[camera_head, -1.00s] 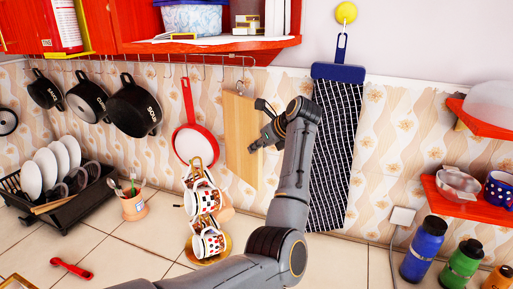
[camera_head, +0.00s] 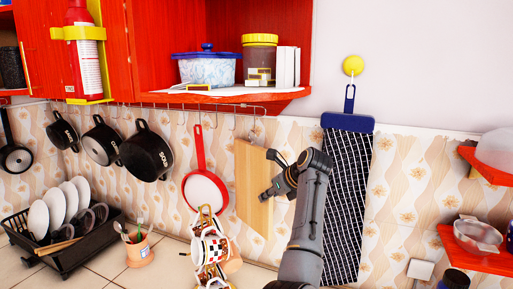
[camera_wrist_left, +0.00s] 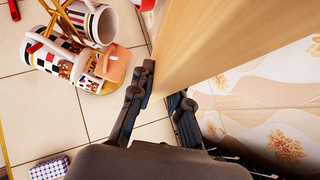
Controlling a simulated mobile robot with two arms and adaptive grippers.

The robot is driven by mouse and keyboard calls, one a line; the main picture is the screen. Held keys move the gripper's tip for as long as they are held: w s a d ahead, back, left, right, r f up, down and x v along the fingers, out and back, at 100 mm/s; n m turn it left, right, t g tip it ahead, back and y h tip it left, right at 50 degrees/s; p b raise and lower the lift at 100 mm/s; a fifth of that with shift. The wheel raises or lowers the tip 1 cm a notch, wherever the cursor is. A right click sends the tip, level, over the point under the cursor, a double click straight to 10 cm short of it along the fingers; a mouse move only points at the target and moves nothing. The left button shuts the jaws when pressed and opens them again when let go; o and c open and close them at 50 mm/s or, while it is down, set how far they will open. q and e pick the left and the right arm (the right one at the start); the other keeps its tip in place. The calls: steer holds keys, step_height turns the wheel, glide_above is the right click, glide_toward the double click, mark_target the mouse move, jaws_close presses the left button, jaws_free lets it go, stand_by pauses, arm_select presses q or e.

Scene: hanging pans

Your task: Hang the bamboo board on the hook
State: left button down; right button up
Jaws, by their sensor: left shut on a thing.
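The bamboo board (camera_head: 252,185) is a pale wooden rectangle, upright in front of the tiled wall and just below the rail. My left gripper (camera_head: 268,194) is shut on its right edge. In the left wrist view the board (camera_wrist_left: 215,40) stands between the two fingers (camera_wrist_left: 160,105). A hook (camera_head: 252,134) of the rail shows right above the board's top edge. I cannot tell whether the board's top is on the hook. My right gripper is out of view.
A red pan (camera_head: 205,190) hangs just left of the board, and black pans (camera_head: 147,152) hang further left. A mug stand (camera_head: 210,250) is below. The red shelf (camera_head: 225,98) overhangs the rail.

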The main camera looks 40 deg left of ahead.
arm_select(q)
steer(key=c, duration=1.2)
jaws_free()
steer(key=shift+r, duration=0.15)
steer(key=shift+s, duration=0.1)
steer(key=v, duration=1.2)
